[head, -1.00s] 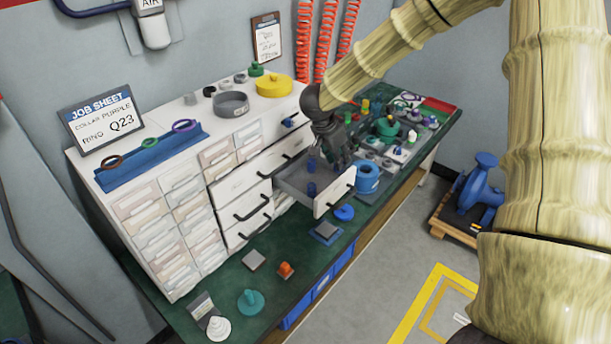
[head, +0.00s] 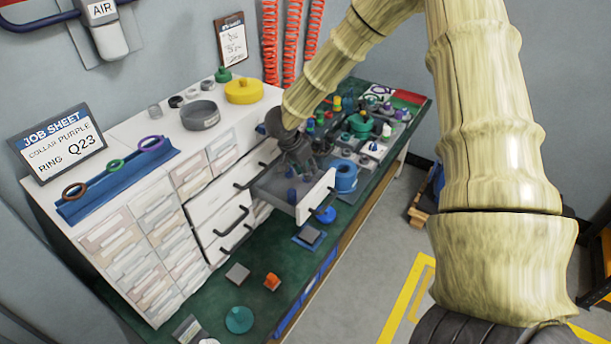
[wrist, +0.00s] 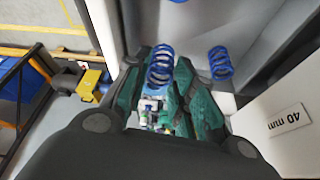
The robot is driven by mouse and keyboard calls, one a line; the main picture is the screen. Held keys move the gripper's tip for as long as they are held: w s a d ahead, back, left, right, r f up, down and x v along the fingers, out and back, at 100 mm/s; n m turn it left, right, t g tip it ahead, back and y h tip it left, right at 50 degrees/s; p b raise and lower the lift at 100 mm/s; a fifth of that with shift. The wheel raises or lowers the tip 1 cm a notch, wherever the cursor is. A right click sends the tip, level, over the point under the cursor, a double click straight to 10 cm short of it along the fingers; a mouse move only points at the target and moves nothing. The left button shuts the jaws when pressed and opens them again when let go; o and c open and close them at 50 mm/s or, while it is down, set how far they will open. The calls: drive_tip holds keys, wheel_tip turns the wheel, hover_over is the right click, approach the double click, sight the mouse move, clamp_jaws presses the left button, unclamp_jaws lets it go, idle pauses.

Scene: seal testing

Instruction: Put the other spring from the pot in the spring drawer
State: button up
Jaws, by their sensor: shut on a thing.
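My gripper (head: 298,172) is over the open drawer (head: 318,200), low near its inside. In the wrist view it is shut on a blue coil spring (wrist: 160,65), which shows between the fingertips. The drawer wall carries a "40 mm" label (wrist: 289,118). A blue round pot (head: 345,176) stands on the bench just right of the drawer; its inside is not clear.
A grey round dish (head: 200,116) and a yellow round part (head: 243,91) stand on the cabinet top. Several small parts crowd the green bench behind the pot. A grey block (head: 237,273) and an orange part (head: 272,281) lie on the bench in front of the drawers.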

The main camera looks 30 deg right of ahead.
sight(305, 181)
drive_tip(key=shift+f, duration=1.65)
drive_tip(key=shift+f, duration=0.15)
drive_tip(key=o, duration=1)
drive_tip(key=w+v, duration=0.1)
drive_tip(key=v, duration=1.1)
drive_tip(key=shift+s+r, duration=0.2)
drive_tip(key=shift+s, duration=0.25)
